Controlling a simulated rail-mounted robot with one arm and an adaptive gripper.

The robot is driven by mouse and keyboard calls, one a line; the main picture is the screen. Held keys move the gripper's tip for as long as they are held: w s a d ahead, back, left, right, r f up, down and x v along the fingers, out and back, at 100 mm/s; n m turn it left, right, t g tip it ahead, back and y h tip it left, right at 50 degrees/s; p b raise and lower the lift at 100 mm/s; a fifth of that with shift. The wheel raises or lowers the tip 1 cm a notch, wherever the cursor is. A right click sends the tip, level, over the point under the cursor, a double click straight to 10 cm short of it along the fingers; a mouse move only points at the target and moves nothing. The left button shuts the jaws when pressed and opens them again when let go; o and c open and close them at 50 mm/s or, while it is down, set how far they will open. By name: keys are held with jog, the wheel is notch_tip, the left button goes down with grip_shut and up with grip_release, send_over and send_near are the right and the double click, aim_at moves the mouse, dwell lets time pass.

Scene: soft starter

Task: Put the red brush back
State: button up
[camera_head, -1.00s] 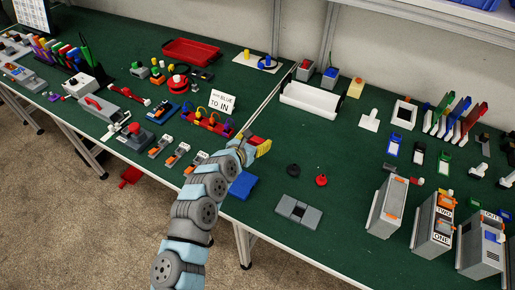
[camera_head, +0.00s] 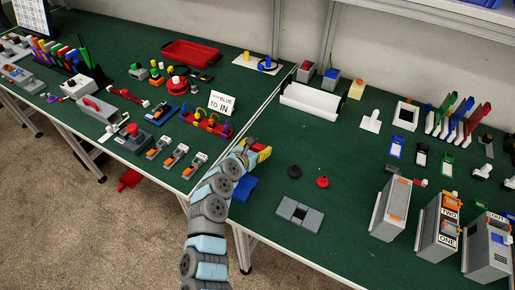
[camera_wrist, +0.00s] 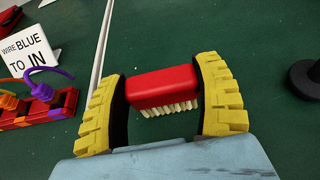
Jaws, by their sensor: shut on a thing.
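The red brush (camera_wrist: 162,88), a red block with pale bristles pointing down toward the wrist side, sits between the two yellow fingers of my gripper (camera_wrist: 165,95) in the wrist view. The fingers are closed on its two ends. In the head view my gripper (camera_head: 259,149) is above the green table, near the seam between the two table parts. Dark green table surface shows beyond the brush in the wrist view.
A blue flat block (camera_head: 243,189) lies below my gripper at the table's front edge. A sign (camera_head: 222,102) and a red rack with coloured wires (camera_head: 206,121) stand left. A black knob (camera_head: 294,171) and a red knob (camera_head: 322,182) lie right, with bare table around them.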

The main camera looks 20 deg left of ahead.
aim_at(256, 149)
jog(key=shift+f, duration=0.2)
jog(key=shift+f, duration=0.15)
jog(key=o, duration=1.2)
jog(key=shift+r, duration=0.25)
jog(key=shift+s+a+r, duration=0.1)
jog(key=shift+s+r, duration=0.05)
jog(key=shift+s, duration=0.15)
jog(key=shift+p+v, duration=0.4)
jog(key=shift+v, duration=0.5)
jog(key=shift+s, duration=0.3)
jog(key=shift+p+v, duration=0.75)
jog(key=shift+v, duration=3.7)
